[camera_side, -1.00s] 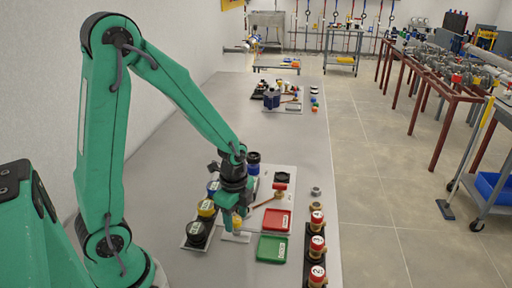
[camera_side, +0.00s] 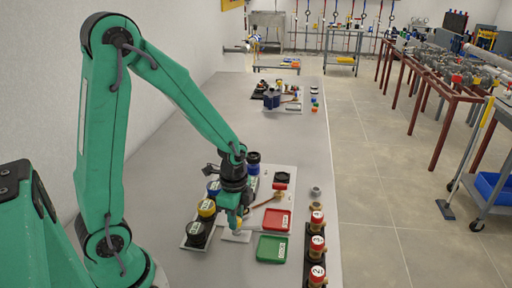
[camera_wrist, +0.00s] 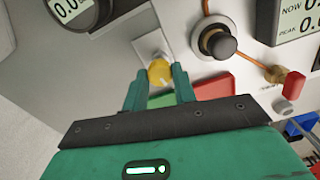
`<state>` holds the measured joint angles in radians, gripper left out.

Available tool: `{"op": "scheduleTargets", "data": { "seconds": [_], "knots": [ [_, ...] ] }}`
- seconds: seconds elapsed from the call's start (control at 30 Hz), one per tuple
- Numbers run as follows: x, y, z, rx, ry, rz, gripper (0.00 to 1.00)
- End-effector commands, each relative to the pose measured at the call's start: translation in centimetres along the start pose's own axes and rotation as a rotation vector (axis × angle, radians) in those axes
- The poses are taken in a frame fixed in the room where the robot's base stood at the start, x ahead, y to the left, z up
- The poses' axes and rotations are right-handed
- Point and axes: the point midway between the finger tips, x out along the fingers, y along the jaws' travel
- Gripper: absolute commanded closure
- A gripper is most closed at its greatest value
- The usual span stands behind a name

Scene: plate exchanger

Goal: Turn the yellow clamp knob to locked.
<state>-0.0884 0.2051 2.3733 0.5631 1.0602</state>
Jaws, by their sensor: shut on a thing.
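The yellow clamp knob (camera_wrist: 160,72) is round, with a pale mark on its face, and sits on a light plate on a grey panel in the wrist view. My gripper (camera_wrist: 160,80) has its two green fingers on either side of the knob and is shut on it. In the side view my gripper (camera_side: 238,224) reaches down to the bench at a small pale plate (camera_side: 236,237). The knob is mostly hidden by the fingers there. I cannot read any locked marking.
A red tray (camera_side: 277,220) and a green tray (camera_side: 272,248) lie to the right. Numbered red-topped parts (camera_side: 317,243) stand in a row at the bench's right edge. Black, yellow and blue round parts (camera_side: 207,208) stand to the left. A black knob (camera_wrist: 216,42) is close by.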

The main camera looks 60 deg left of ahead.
Motion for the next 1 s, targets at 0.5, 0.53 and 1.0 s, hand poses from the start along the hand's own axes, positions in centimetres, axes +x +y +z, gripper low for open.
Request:
{"op": "scheduleTargets", "data": {
  "seconds": [0.5, 0.53, 1.0],
  "knots": [
    [-0.07, 0.0, 0.01, -0.472, 0.0, 0.0, 0.96],
    [-0.07, 0.0, 0.01, -0.501, 0.0, 0.0, 0.96],
    [-0.08, 0.01, 0.02, -0.947, 0.0, 0.0, 0.96]
  ]
}}
